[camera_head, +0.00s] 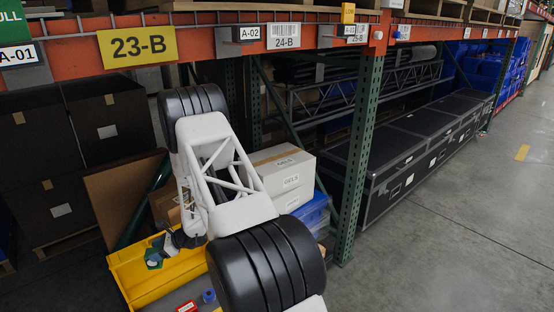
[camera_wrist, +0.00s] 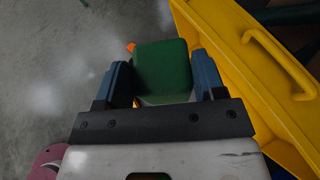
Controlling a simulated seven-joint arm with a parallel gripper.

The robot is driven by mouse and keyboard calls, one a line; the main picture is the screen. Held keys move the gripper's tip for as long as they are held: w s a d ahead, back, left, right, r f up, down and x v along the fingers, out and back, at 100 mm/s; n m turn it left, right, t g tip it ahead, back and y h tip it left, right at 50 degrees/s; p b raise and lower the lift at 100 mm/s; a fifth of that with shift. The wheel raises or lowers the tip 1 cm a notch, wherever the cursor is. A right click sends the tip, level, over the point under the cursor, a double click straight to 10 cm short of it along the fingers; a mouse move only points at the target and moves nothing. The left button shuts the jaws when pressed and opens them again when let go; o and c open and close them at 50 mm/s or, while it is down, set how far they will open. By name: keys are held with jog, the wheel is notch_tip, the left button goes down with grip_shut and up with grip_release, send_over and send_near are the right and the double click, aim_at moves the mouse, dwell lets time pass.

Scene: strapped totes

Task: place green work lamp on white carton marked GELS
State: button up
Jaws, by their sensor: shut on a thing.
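My gripper (camera_wrist: 161,72) is shut on the green work lamp (camera_wrist: 165,66), a boxy green body with a small orange part, held between two blue fingers. In the head view my gripper (camera_head: 168,246) is partly hidden by my arm, and the green lamp (camera_head: 153,264) shows small at its tip, near the yellow tote (camera_head: 124,268). The wrist view shows grey floor beyond the lamp and the tote (camera_wrist: 238,60) to the right. The white carton marked GELS (camera_head: 291,181) stands right of my arm, apart from the lamp; my arm hides its left part.
A green rack post (camera_head: 359,160) and orange beam (camera_head: 205,47) border the space. A pink thing (camera_wrist: 47,162) shows in the wrist view. Black cases (camera_head: 405,150) stand right.

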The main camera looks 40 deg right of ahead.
jog(key=w+d+r+m+t+h, duration=0.15)
jog(key=d+r, duration=0.25)
jog(key=d, duration=0.5)
jog(key=w+d+r+m+t+h, duration=0.1)
jog(key=d+r+m+t+h, duration=0.15)
jog(key=d+r, duration=0.45)
jog(key=w+d+r+m+t+h, duration=0.1)
jog(key=d+r+m, duration=0.1)
jog(key=d, duration=0.9)
jog(key=s+d+r+m+h, duration=0.2)
jog(key=d+r, duration=0.1)
jog(key=d, duration=0.8)
jog(key=s+d+r+m+t+h, duration=0.1)
jog(key=d+r, duration=0.3)
jog(key=d, duration=0.7)
jog(key=s+d+r+m+t+h, duration=0.1)
jog(key=s+d+r+m+h, duration=0.2)
jog(key=d, duration=0.8)
jog(key=shift+s+d+r+h, duration=0.15)
jog(key=shift+s+d+h, duration=0.15)
jog(key=shift+d+h, duration=0.1)
jog(key=w+d+f, duration=0.1)
jog(key=w+d, duration=0.8)
jog(key=w, duration=0.4)
jog(key=shift+f, duration=0.25)
jog(key=shift+f, duration=1.7)
